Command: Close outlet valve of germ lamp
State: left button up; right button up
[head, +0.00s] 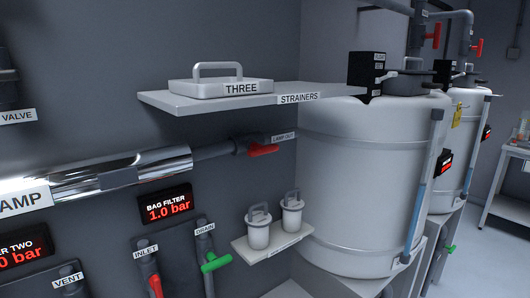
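The germ lamp (125,174) is a shiny chrome cylinder on the wall at the left, with a white label (22,201) ending in "AMP", cut off by the picture edge. A grey pipe (213,150) runs from its right end to the outlet valve (241,147), labelled "LAMP OUT" (283,137). The valve's red lever handle (263,150) points right and appears to lie roughly along the pipe. The valve sits below the strainers shelf, left of the big white tank. Neither of my grippers is in view.
The shelf (205,102) labelled "STRAINERS" juts out above the valve, holding a lidded block marked "THREE" (220,87). Below, a small shelf (272,245) bears two white canisters. The white tank (355,180) stands to the right. Inlet (155,284) and drain (215,262) handles are lower left.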

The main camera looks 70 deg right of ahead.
aim_at(256, 150)
jog(key=z, duration=2.2)
